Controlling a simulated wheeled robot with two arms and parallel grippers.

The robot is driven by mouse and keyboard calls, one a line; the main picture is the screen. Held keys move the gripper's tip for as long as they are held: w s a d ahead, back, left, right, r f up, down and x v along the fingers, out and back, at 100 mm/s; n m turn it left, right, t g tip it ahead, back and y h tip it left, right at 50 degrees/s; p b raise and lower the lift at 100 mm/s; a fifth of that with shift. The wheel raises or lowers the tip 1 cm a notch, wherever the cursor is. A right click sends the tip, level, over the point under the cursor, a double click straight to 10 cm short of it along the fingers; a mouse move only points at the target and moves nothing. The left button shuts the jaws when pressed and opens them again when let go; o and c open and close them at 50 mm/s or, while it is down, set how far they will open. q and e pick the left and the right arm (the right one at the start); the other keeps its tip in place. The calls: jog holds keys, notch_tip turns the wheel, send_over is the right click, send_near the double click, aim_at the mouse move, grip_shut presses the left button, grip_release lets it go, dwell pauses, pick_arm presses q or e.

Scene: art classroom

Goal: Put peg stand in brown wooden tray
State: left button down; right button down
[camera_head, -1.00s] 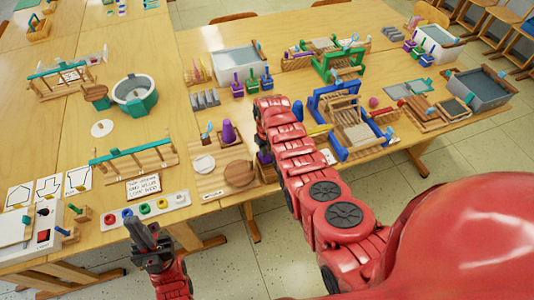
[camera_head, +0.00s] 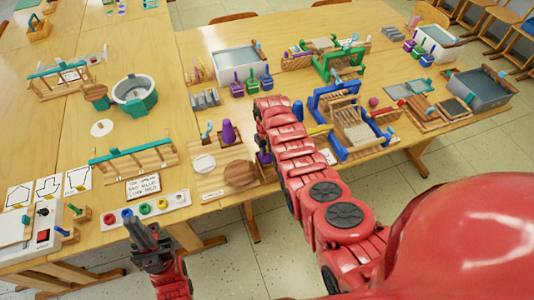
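A small stand with several upright pinkish and yellowish pegs (camera_head: 196,75), which looks like the peg stand, is on the table left of a grey tub. A shallow brown square wooden piece (camera_head: 236,147) holds a purple cone and may be the brown wooden tray; I cannot be sure. My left gripper (camera_head: 141,232) is dark and sits low at the table's front edge, by the strip of coloured rings, far from the pegs. Its fingers are too small to judge, and nothing clearly shows between them.
A strip of coloured rings (camera_head: 146,209), a sign card (camera_head: 143,187) and a teal-topped wooden rack (camera_head: 131,153) are near my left gripper. A round tub (camera_head: 134,92) and a blue loom frame (camera_head: 335,105) stand farther off. Bare table lies around the white disc (camera_head: 102,128).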

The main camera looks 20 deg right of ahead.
jog(key=shift+f+b, duration=0.8)
jog(key=shift+f, duration=0.1)
dwell(0.3)
jog(key=c, duration=0.7)
grip_release()
jog(key=shift+o, duration=0.2)
jog(key=shift+r, duration=0.1)
notch_tip(320, 180, up, 10)
jog(key=shift+w+f+b, duration=0.1)
jog(key=shift+b, duration=0.65)
notch_tip(320, 180, up, 8)
jog(key=p, duration=0.5)
jog(key=shift+f+p, duration=0.25)
jog(key=shift+p, duration=0.15)
